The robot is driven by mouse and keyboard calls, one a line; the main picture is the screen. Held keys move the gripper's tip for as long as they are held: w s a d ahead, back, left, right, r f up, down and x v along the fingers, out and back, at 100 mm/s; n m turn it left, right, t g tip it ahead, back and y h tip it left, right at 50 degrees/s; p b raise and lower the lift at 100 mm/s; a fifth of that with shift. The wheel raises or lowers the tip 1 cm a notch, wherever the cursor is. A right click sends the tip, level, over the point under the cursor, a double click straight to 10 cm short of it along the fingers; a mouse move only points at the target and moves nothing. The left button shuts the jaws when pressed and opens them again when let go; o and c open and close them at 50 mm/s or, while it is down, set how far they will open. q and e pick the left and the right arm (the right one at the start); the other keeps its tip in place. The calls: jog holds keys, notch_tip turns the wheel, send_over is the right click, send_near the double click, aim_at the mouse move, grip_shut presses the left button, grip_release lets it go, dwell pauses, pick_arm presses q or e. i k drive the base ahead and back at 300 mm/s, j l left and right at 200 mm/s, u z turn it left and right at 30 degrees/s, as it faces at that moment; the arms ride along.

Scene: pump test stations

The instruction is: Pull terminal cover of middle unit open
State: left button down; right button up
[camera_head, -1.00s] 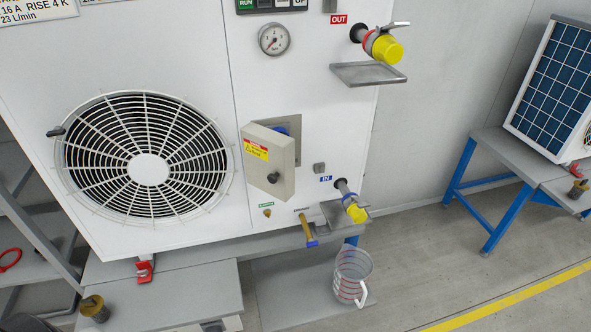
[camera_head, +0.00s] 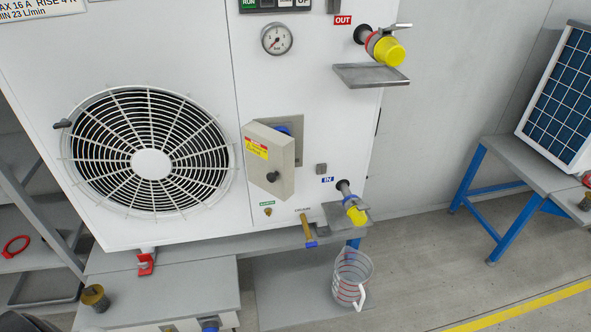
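The terminal cover (camera_head: 268,158) is a beige box lid with a yellow and red warning label and a dark round knob (camera_head: 272,177). It sits on the front of the white unit (camera_head: 190,60), right of the fan grille. It stands swung out at an angle, with a grey recess and a blue part (camera_head: 284,130) showing behind its upper right edge. Neither of my grippers shows in the head view, so nothing of mine is seen touching the cover.
The IN port (camera_head: 355,212) and OUT port (camera_head: 385,48) with yellow caps and small metal shelves stick out at right. A measuring jug (camera_head: 351,278) stands below. A blue-legged table (camera_head: 520,170) with a solar-like panel is at right. Floor between is clear.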

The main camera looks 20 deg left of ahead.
aim_at(270, 153)
jog(key=i+l+u, duration=0.1)
jog(key=l+u, duration=0.25)
jog(key=l, duration=0.45)
jog(key=l+u, duration=0.35)
jog(key=l, duration=0.4)
